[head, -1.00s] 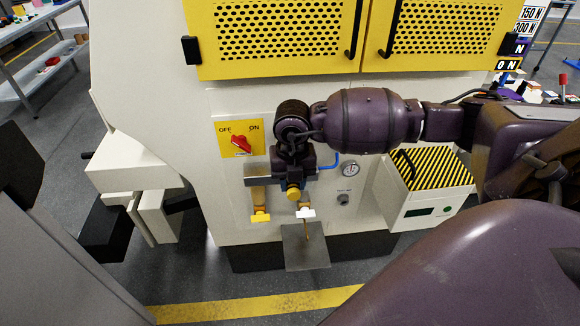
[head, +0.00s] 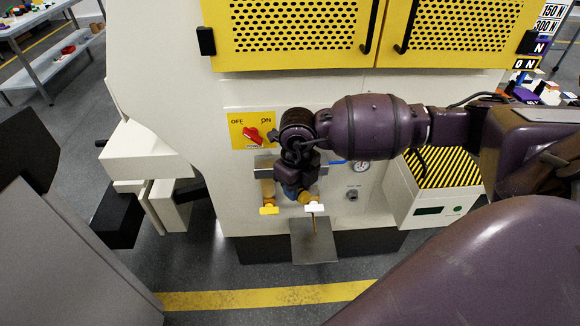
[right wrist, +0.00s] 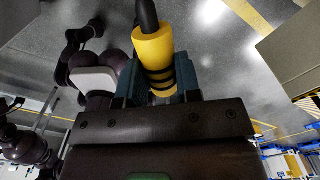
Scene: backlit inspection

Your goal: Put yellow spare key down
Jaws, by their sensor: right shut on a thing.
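My right gripper (head: 302,192) is shut on a yellow cylinder (head: 306,198), which I take for the yellow spare key. In the right wrist view the yellow spare key (right wrist: 153,47) sits between the fingers (right wrist: 158,90), with black bands near the jaws and a dark tip pointing away. In the head view the gripper points down in front of the machine's pale front, below the red OFF/ON switch (head: 252,136). My wrist hides part of the panel behind it. I do not see my left gripper.
A yellow tag (head: 269,210) and a white tag (head: 314,207) are beside the gripper. A grey metal plate (head: 312,248) juts out just below. A striped box (head: 440,180) stands right, and a gauge (head: 362,167) is on the panel. Yellow doors (head: 300,30) are above.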

